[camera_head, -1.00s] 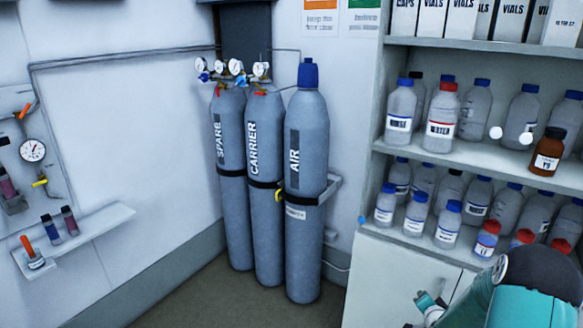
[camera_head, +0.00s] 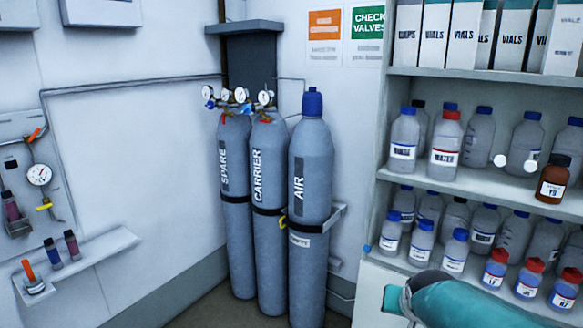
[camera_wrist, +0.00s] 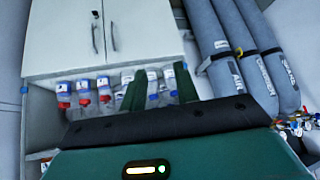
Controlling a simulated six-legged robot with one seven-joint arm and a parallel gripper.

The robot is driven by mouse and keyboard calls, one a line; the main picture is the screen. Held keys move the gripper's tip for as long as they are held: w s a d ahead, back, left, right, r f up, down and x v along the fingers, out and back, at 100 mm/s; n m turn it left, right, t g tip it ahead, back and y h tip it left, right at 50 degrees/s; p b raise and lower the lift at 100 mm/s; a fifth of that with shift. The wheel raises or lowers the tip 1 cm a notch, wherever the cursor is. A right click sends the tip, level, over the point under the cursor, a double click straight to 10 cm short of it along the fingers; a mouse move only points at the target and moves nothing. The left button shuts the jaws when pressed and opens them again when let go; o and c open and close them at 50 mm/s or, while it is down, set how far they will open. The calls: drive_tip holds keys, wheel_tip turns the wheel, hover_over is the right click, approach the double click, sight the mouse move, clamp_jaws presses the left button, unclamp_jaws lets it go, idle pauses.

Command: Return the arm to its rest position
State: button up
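My teal arm (camera_head: 490,302) shows at the lower right of the head view, in front of the lower part of the shelf unit. My gripper (camera_wrist: 159,68) shows in the wrist view as two dark green fingers standing apart. Small bottles show between and beside the fingers, behind them. Nothing is seen held. The wrist picture is upside down, with the white cupboard doors (camera_wrist: 68,38) at the top. In the head view the arm's far end is only partly visible.
Shelves (camera_head: 470,82) of bottles and vial boxes stand at the right, close behind my arm. Three gas cylinders (camera_head: 312,175) stand in the corner. A small wall shelf (camera_head: 95,250) with vials is at the left. Some floor shows below the cylinders.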

drive_tip(key=s+a+r+n+g+y, duration=0.1)
drive_tip(key=s+a, duration=0.3)
drive_tip(key=s, duration=0.4)
drive_tip(key=s+a+r+n+g, duration=0.1)
drive_tip(key=s+a+r+n, duration=0.1)
drive_tip(key=s, duration=0.7)
drive_tip(key=shift+s+a+r+n+y, duration=0.15)
drive_tip(key=shift+a+r+n+y, duration=0.3)
drive_tip(key=shift+a, duration=0.45)
